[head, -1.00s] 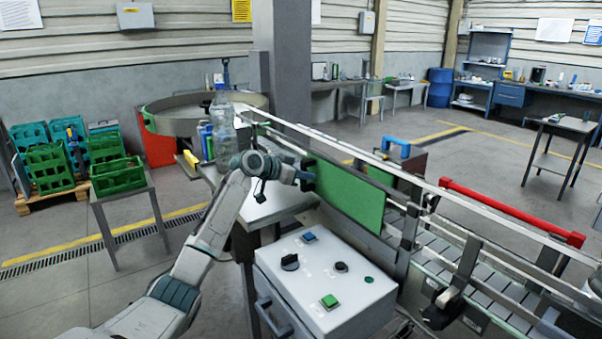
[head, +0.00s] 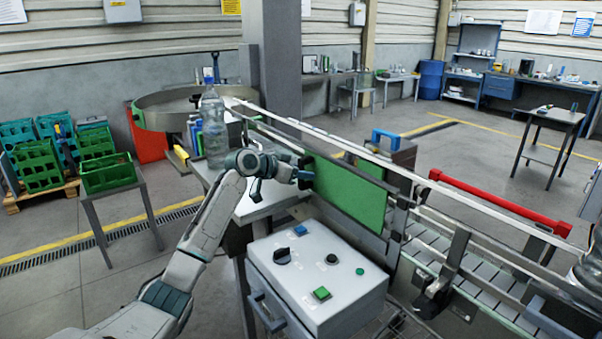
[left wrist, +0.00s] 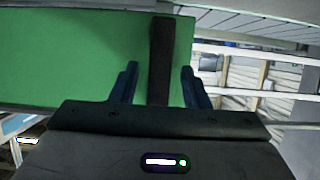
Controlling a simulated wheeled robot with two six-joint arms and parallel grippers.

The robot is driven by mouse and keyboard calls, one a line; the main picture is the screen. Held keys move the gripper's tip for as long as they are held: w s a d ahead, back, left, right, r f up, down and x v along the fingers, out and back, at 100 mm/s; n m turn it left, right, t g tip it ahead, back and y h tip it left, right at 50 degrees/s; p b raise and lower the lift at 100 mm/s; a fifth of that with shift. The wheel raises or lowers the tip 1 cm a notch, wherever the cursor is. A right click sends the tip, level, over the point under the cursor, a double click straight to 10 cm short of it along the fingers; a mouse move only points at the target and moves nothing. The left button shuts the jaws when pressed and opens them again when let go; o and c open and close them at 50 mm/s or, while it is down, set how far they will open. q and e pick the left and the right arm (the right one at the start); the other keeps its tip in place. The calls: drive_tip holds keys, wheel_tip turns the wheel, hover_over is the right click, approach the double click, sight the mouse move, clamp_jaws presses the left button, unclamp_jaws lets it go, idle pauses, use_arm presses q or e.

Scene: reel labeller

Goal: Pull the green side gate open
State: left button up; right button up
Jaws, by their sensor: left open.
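The green side gate (head: 350,195) is a flat upright panel along the near side of the conveyor, and it looks closed. A dark upright handle (left wrist: 160,60) stands out from the gate near its edge in the left wrist view. My left gripper (head: 303,177) is at the gate's left end in the head view. In the left wrist view its two blue fingers (left wrist: 159,78) are spread, one on each side of the handle, with gaps on both sides. The green face (left wrist: 70,55) fills the upper left there. My right gripper is not in view.
A grey control box (head: 318,280) with buttons stands just below the gate. A clear bottle (head: 213,128) stands left behind my wrist. A red bar (head: 500,202) runs along the conveyor's far side. Green crates (head: 108,172) and open floor lie to the left.

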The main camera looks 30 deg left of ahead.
use_arm(q)
drive_tip(key=shift+s+a, duration=0.25)
drive_tip(key=shift+s, duration=0.1)
drive_tip(key=b+v, duration=0.4)
drive_tip(key=v, duration=0.5)
drive_tip(key=shift+s+r, duration=0.25)
drive_tip(key=shift+s, duration=0.1)
drive_tip(key=shift+a, duration=0.1)
